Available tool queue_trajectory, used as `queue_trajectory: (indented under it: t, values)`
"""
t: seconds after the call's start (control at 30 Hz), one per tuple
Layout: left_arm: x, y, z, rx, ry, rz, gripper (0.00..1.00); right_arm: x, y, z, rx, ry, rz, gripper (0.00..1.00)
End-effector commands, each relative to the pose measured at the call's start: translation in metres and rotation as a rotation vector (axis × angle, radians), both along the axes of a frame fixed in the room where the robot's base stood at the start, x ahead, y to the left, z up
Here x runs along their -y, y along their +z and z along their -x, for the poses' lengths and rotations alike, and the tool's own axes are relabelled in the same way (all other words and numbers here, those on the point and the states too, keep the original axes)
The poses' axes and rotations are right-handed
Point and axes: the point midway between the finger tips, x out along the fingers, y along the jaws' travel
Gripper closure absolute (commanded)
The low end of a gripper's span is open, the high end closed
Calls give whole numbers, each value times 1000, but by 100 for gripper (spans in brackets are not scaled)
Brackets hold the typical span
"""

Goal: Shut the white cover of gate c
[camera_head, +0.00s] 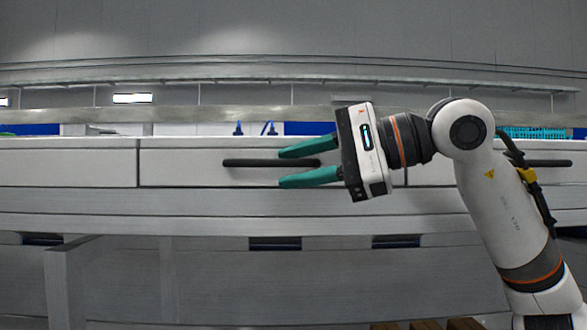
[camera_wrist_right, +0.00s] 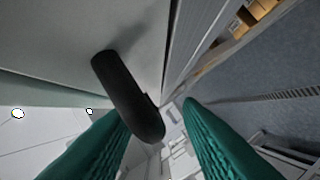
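A white cover panel (camera_head: 190,150) with a black bar handle (camera_head: 250,162) is in the middle of the head view. No gate letter is readable, so I cannot tell whether it is gate c. The panel looks level with its neighbours. My right gripper (camera_head: 281,167) is at the right half of the handle, with its green fingers apart, one above and one below the bar. In the right wrist view, the handle (camera_wrist_right: 122,90) reaches in between the open fingers (camera_wrist_right: 157,110), close to the left one; contact cannot be told. My left gripper is not in view.
Another white panel (camera_head: 65,160) lies to the left, past a seam. A further dark handle (camera_head: 550,163) is at the right, partly behind my arm. Dark blue slots (camera_head: 275,244) sit in the lower face. Blue bins (camera_head: 310,128) and a teal crate (camera_head: 535,133) stand behind.

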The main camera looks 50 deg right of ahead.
Motion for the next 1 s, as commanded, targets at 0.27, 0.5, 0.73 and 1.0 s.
queue_trajectory:
  t: [0.27,0.5,0.73,1.0]
  values:
    - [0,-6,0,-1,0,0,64,19,13,54,5,-1,-2,67]
    - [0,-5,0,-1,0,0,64,32,21,89,0,0,-1,67]
    - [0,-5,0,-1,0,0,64,36,23,99,-4,0,-1,67]
    - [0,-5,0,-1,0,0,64,36,23,99,-4,0,-1,67]
